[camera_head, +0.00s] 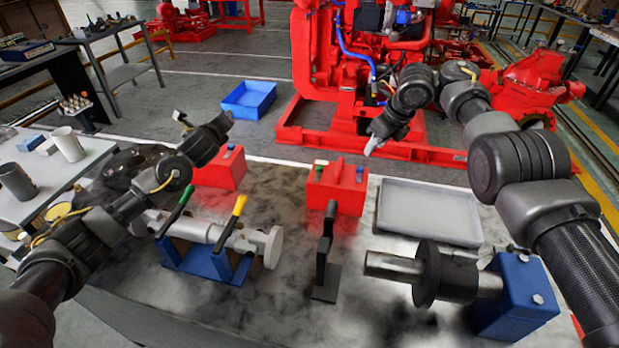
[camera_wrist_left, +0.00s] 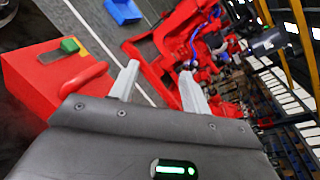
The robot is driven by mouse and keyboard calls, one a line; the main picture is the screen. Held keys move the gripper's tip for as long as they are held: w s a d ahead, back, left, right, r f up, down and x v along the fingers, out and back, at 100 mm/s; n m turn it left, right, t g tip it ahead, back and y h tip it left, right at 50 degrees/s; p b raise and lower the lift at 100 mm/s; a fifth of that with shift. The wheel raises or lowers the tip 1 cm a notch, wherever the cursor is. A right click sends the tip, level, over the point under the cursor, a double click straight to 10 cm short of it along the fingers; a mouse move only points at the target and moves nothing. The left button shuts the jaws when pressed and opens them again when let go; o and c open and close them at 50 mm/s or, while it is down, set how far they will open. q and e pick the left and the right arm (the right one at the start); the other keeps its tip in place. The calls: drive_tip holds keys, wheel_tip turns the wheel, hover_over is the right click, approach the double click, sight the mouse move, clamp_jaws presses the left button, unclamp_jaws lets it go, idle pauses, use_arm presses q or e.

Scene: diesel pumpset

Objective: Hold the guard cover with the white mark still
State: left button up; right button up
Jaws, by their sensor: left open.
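Two red box-shaped covers stand on the bench in the head view. The left red cover (camera_head: 219,174) has a small blue piece and a pale patch on top. The middle red cover (camera_head: 345,192) has a green piece and a pale patch. I cannot tell surely which bears the white mark. The left wrist view shows a red cover (camera_wrist_left: 40,90) with a handle, a green block and a tan patch, left of my left gripper (camera_wrist_left: 160,88). That gripper is open with nothing between its fingers. My right gripper (camera_head: 372,146) hangs above and behind the middle cover; its finger gap is unclear.
A grey tray (camera_head: 430,238) lies at the bench's right. A shaft with a black disc (camera_head: 445,275) sits in a blue block at front right. A black upright bracket (camera_head: 327,250) and a blue cradle (camera_head: 190,262) holding a pale shaft stand in front. A blue bin (camera_head: 248,98) is beyond the bench.

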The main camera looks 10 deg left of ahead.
use_arm(q)
drive_tip(key=s+d+f+m+h, duration=0.1)
drive_tip(key=s+d+m, duration=0.1)
drive_tip(key=d, duration=0.6)
drive_tip(key=s+d+f+m+h, duration=0.1)
drive_tip(key=s+d+m, duration=0.15)
drive_tip(key=d, duration=0.65)
drive_tip(key=m+g+h, duration=0.2)
drive_tip(key=m, duration=0.4)
approach(320, 166)
drive_tip(key=x, duration=1)
drive_tip(key=shift+w+r, duration=0.1)
drive_tip(key=shift+r, duration=0.1)
drive_tip(key=shift+c, duration=1.2)
clamp_jaws()
